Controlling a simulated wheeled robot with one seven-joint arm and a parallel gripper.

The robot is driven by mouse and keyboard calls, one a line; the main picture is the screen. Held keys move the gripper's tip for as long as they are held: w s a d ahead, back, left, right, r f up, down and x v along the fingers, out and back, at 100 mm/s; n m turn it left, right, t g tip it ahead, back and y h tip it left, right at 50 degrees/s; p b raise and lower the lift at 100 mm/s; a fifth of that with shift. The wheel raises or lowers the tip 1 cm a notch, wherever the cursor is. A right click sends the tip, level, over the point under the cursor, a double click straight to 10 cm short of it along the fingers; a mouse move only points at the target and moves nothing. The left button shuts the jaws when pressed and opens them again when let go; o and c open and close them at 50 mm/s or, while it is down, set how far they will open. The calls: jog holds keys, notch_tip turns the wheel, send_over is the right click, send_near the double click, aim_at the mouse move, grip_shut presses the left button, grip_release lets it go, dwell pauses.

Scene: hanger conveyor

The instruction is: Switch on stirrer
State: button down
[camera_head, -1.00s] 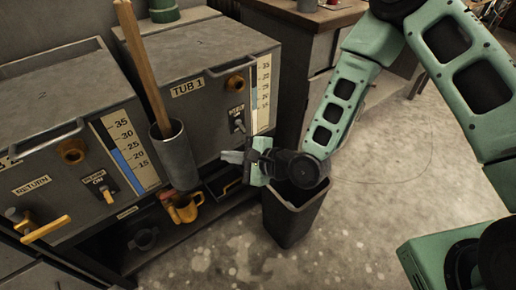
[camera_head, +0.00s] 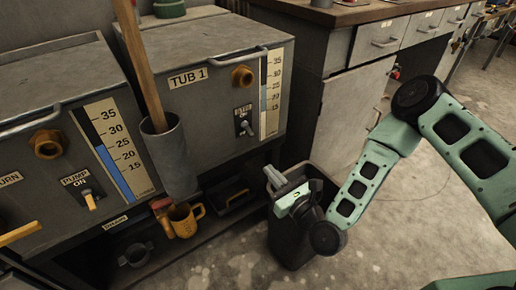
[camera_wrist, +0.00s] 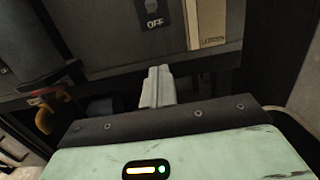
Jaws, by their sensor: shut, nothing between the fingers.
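The small toggle switch (camera_head: 243,122) sits on the front of the tub marked TUB 1 (camera_head: 205,90), left of its level gauge. Its label above is too small to read surely in the head view. In the wrist view the switch plate (camera_wrist: 153,14) shows the word OFF at the top edge; the lever itself is barely visible. My gripper (camera_head: 275,178) is shut and empty, below and to the right of the switch, apart from it. In the wrist view my gripper's fingertips (camera_wrist: 159,76) point at the tub's lower front, below the plate.
A dark bin (camera_head: 292,240) stands under my gripper. A grey holder (camera_head: 170,158) with a wooden handle hangs left of the switch. The left tub has a pump switch (camera_head: 89,199). Open floor lies at right.

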aim_at(243, 137)
jog(key=b+x, duration=0.1)
jog(key=x, duration=0.8)
jog(key=shift+w+a, duration=0.2)
jog(key=shift+w, duration=0.05)
jog(key=shift+s+d+r, duration=0.1)
jog(key=shift+s+r, duration=0.1)
jog(key=shift+r, duration=0.8)
jog(key=shift+s+d+r, duration=0.15)
jog(key=shift+s+r, duration=0.05)
jog(key=shift+r, duration=0.2)
jog(key=shift+s+d+r, duration=0.1)
jog(key=shift+s+r, duration=0.05)
jog(key=shift+r, duration=0.25)
jog(key=shift+r, duration=0.1)
jog(key=shift+r+p, duration=0.15)
jog(key=shift+p, duration=0.15)
jog(key=shift+s+d+g+h, duration=0.1)
jog(key=shift+g+h, duration=0.2)
jog(key=shift+g, duration=0.1)
